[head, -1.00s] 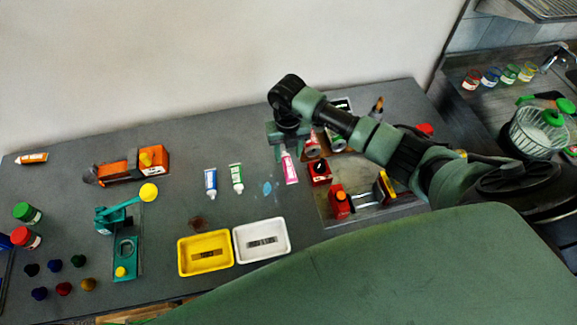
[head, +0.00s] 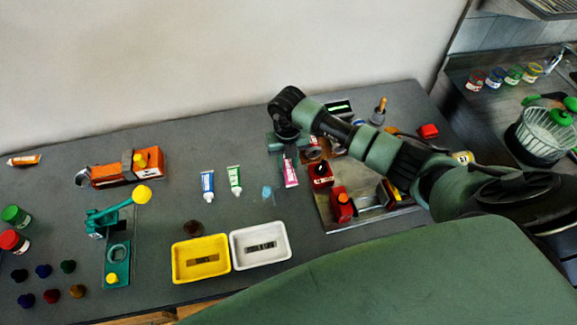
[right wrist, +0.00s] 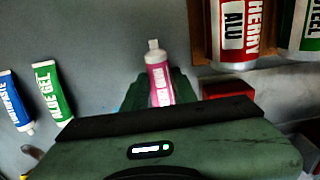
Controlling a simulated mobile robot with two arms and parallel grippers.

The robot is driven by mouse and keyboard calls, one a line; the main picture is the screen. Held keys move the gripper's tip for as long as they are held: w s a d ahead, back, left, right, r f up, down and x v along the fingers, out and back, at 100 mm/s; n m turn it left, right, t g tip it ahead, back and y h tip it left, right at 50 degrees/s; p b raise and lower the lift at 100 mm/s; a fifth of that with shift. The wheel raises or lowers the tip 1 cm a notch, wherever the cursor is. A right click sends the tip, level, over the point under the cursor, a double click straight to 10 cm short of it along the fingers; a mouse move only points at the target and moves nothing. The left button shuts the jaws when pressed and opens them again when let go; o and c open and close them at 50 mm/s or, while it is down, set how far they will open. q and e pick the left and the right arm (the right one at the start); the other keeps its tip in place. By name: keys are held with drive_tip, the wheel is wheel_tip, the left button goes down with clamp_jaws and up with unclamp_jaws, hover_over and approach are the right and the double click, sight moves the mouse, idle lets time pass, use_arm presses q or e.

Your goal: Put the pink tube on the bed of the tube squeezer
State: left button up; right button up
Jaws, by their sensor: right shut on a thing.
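The pink tube (head: 291,173) is at the middle of the table. In the right wrist view the pink tube (right wrist: 160,82) stands out between the green fingers, white cap away from me. My right gripper (head: 287,150) is shut on it; I cannot tell whether the tube is clear of the table. Which device is the tube squeezer is not certain: an orange device with a yellow knob (head: 112,174) stands at the back left, and a teal lever device (head: 117,262) stands in front of it. No tube lies on either. My left gripper is out of view.
A blue tube (head: 207,186) and a green tube (head: 234,180) lie left of the pink one. A yellow tray (head: 180,262) and a white tray (head: 236,250) stand in front. A metal plate (head: 365,218) with red blocks is at right. Several jars and caps are at left.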

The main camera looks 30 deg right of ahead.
sight(288, 168)
drive_tip(key=shift+r+p, duration=1.8)
drive_tip(key=shift+r, duration=0.65)
